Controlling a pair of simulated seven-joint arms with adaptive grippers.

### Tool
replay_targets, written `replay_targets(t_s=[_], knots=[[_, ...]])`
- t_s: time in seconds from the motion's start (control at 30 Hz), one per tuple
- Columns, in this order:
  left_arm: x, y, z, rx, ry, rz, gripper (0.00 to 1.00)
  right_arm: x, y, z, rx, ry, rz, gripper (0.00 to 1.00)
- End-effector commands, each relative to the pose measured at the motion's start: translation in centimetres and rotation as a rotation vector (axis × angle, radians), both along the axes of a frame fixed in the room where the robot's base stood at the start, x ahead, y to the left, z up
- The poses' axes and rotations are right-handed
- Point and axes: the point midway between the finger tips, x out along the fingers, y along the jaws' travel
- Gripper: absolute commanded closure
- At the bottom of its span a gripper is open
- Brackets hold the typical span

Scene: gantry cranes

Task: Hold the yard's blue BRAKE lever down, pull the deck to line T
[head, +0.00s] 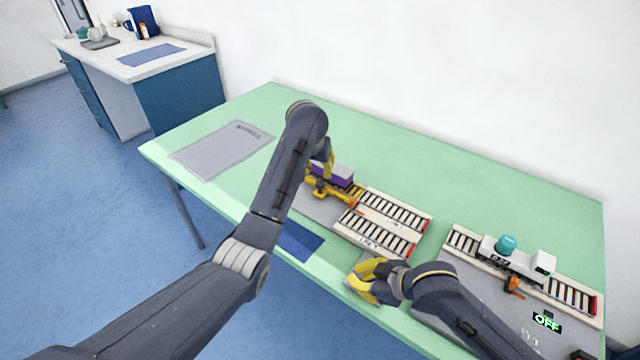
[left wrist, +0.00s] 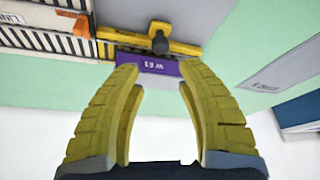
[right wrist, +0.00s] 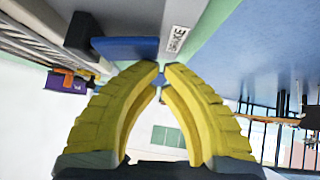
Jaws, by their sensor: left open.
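The yellow deck (head: 322,191) stands at the left end of two pale striped tracks and carries a purple box (head: 340,172). My left gripper (head: 325,165) is at the box. In the left wrist view it is open (left wrist: 158,82), with the purple box (left wrist: 147,65) just beyond its fingertips and a dark knob (left wrist: 160,42) on the yellow deck behind. My right gripper (head: 360,278) is low at the table's front edge. In the right wrist view its fingertips (right wrist: 163,70) are together, at the blue lever (right wrist: 128,47) by the BRAKE label (right wrist: 175,40). Whether they touch the lever is unclear.
A separate track (head: 460,240) at the right carries a white truck (head: 541,264) with a teal load. An OFF sign (head: 547,322) shows near it. A grey mat (head: 222,148) lies at the left. The table's back is clear.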

Motion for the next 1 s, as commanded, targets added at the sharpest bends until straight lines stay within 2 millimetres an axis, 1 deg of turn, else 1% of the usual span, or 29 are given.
replay_targets(t_s=[0.3, 0.5, 0.7, 0.83, 1.0], knots=[[1.8, -0.2, -4.6, 0.004, 0.002, 0.002, 0.63, 0.0, 0.0, -0.1, -0.001, 0.001, 0.000, 1.00], [2.9, -0.5, -7.2, 0.003, 0.001, 0.001, 0.63, 0.0, 0.0, 0.0, -0.001, 0.001, 0.000, 1.00], [3.5, -0.8, -8.8, 0.002, 0.001, 0.001, 0.63, 0.0, 0.0, 0.0, -0.001, 0.001, 0.000, 1.00], [3.8, -0.8, -9.4, 0.002, 0.001, 0.002, 0.63, 0.0, 0.0, 0.0, -0.001, 0.001, 0.000, 1.00], [3.9, -0.9, -9.7, 0.001, -0.001, 0.000, 0.63, 0.0, 0.0, 0.0, -0.001, 0.001, 0.000, 1.00]])
